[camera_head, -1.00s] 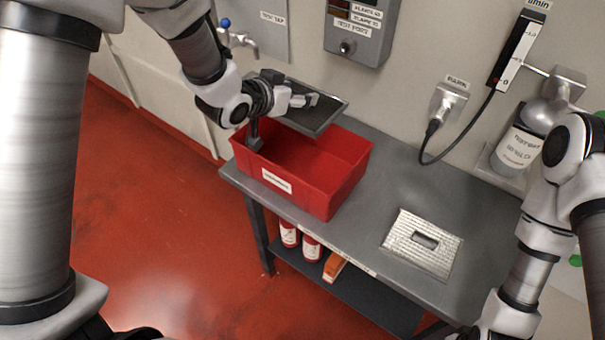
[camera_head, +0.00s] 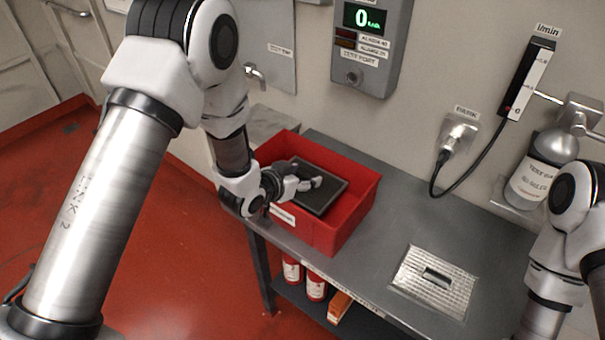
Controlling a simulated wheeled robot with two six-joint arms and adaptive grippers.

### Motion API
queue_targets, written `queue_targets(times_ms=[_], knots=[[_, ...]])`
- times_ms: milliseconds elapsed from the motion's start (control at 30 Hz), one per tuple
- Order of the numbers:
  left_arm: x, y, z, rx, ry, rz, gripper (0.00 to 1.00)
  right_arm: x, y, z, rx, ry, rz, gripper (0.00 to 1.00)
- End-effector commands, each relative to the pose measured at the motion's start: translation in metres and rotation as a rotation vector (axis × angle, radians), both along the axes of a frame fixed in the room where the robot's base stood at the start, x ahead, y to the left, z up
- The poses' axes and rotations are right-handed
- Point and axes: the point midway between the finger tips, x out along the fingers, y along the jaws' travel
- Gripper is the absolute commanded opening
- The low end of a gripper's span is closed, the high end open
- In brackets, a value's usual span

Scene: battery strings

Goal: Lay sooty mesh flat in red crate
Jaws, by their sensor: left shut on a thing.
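The sooty mesh (camera_head: 326,173) is a dark, framed rectangular panel. It sits inside the red crate (camera_head: 347,222), below the rim on the right side, and looks nearly level. I cannot tell whether it touches the crate floor. My left gripper (camera_head: 313,184) reaches over the crate's front left wall and is shut on the mesh, with its fingers across the panel.
The crate stands on the left part of a grey bench (camera_head: 395,205). A ridged metal plate (camera_head: 435,282) lies on the bench to the right. Red bottles (camera_head: 316,284) stand on the shelf below. A wall meter (camera_head: 370,45), a cabled socket (camera_head: 456,137) and a canister (camera_head: 535,172) are behind.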

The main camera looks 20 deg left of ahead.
Motion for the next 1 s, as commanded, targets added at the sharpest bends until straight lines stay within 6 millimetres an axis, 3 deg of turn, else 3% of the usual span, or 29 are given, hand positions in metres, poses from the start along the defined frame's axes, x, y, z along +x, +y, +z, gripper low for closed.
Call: queue_targets(times_ms=[700, 733, 767, 800, 1000], knots=[[0.0, 0.0, -0.012, 0.0, -0.001, 0.0, 0.07, 0.0, 0.0, -0.01, 0.0, 0.0, 0.0, 0.4], [0.0, 0.0, -0.013, 0.0, 0.001, 0.0, 0.73, 0.0, 0.0, -0.01, 0.0, 0.0, 0.0, 0.4], [-0.001, 0.0, -0.013, 0.001, 0.002, 0.0, 0.83, 0.0, 0.0, -0.01, 0.0, 0.0, 0.0, 0.4], [-0.001, 0.0, -0.013, 0.0, 0.002, -0.001, 0.87, 0.0, 0.0, -0.01, 0.0, 0.0, 0.0, 0.4], [-0.001, 0.0, -0.014, 0.001, 0.005, -0.001, 0.87, 0.0, 0.0, -0.01, 0.0, 0.0, 0.0, 0.4]])
